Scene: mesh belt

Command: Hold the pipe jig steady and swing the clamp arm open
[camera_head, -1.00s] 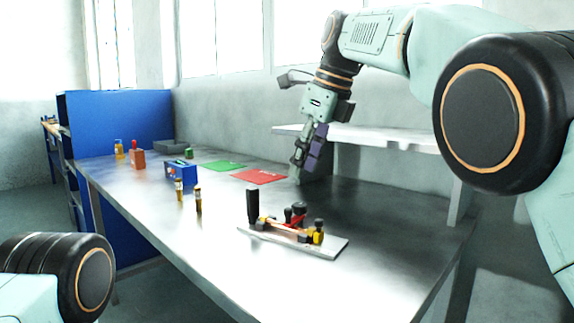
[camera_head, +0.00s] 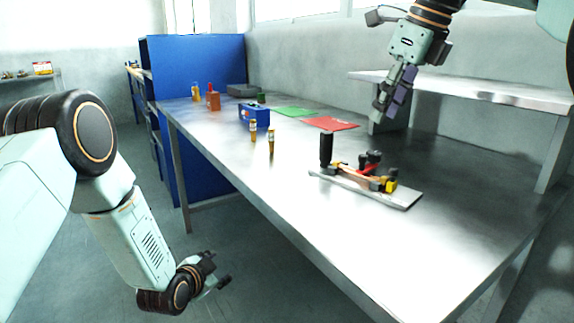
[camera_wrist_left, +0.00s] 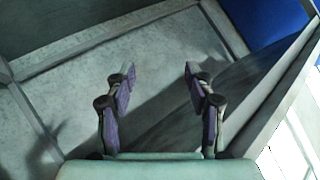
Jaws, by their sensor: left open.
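The pipe jig (camera_head: 388,197) is a light flat plate on the metal table, carrying a copper-coloured pipe, a red part, yellow and black blocks and a tall black upright handle (camera_head: 326,149). I cannot tell which part is the clamp arm. My left gripper (camera_head: 222,268) is low beside the table's left edge, well away from the jig. In the left wrist view its two purple-padded fingers (camera_wrist_left: 158,90) are apart with nothing between them. My right gripper (camera_head: 390,100) hangs above the back of the table, behind the jig and clear of it; its finger gap does not show clearly.
The metal table (camera_head: 300,235) is bare in front of the jig. Two small brown bottles (camera_head: 271,142), a blue box (camera_head: 254,115), a green mat (camera_head: 295,112) and a red mat (camera_head: 331,123) lie farther back. A raised shelf (camera_head: 470,91) runs along the back wall.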

